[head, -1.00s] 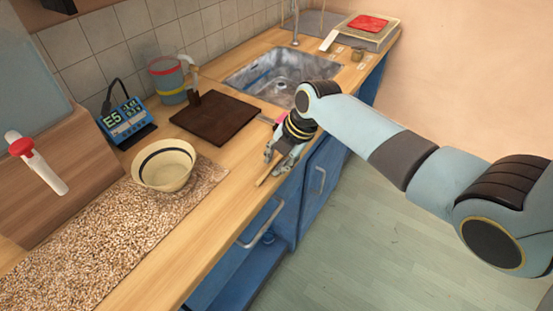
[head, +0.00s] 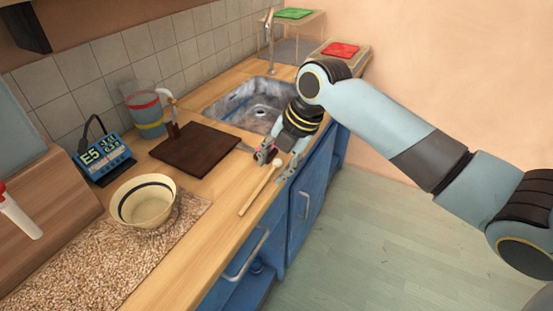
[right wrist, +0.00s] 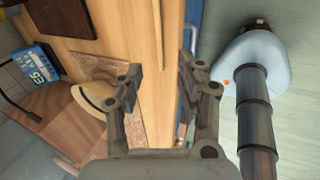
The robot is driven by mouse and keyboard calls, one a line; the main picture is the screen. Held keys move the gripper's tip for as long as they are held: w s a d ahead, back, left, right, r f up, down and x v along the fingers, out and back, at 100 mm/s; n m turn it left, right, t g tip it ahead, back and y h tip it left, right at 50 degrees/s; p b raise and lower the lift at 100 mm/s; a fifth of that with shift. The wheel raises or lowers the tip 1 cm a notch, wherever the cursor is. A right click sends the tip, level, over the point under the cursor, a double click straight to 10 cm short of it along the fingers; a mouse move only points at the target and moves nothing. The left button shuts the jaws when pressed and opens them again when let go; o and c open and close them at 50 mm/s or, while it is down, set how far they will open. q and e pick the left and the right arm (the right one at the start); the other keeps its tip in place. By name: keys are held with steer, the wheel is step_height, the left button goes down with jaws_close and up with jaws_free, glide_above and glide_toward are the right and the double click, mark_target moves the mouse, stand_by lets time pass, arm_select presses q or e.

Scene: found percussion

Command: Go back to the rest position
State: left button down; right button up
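My right gripper (head: 273,167) is over the counter's front edge near the sink. It is open, with its two fingers spread apart. A thin wooden stick (head: 254,196) lies on the counter by the edge, its far end close to the fingers. I cannot tell whether they touch. My left gripper is not in view.
A cream bowl (head: 142,204) stands on the speckled mat. Behind are a blue digital display (head: 105,158), a dark board (head: 195,150) and a banded jug (head: 145,112). The sink (head: 255,105) lies behind the gripper. Floor right of the blue cabinets is clear.

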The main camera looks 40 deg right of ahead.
steer(key=shift+s+d+r, duration=0.1)
steer(key=shift+s+r, duration=0.15)
steer(key=shift+r, duration=0.45)
steer(key=shift+f, duration=0.1)
steer(key=s+f+m+g+b, duration=0.15)
steer(key=s+f+b, duration=0.35)
steer(key=f, duration=0.7)
steer(key=s+f+m+g+h+b, duration=0.1)
steer(key=s+f+m+b, duration=0.2)
steer(key=s+f, duration=0.6)
steer(key=s+f+m+g+b, duration=0.2)
steer(key=s+f+b, duration=0.2)
steer(key=f, duration=1)
steer(key=s+f+m+t+h+b, duration=0.1)
steer(key=s+f+m+b, duration=0.4)
steer(key=s+f+m, duration=1)
steer(key=shift+s+d+f+m+h, duration=0.15)
steer(key=shift+s+f+m+h, duration=0.35)
steer(key=shift+s+f, duration=2.9)
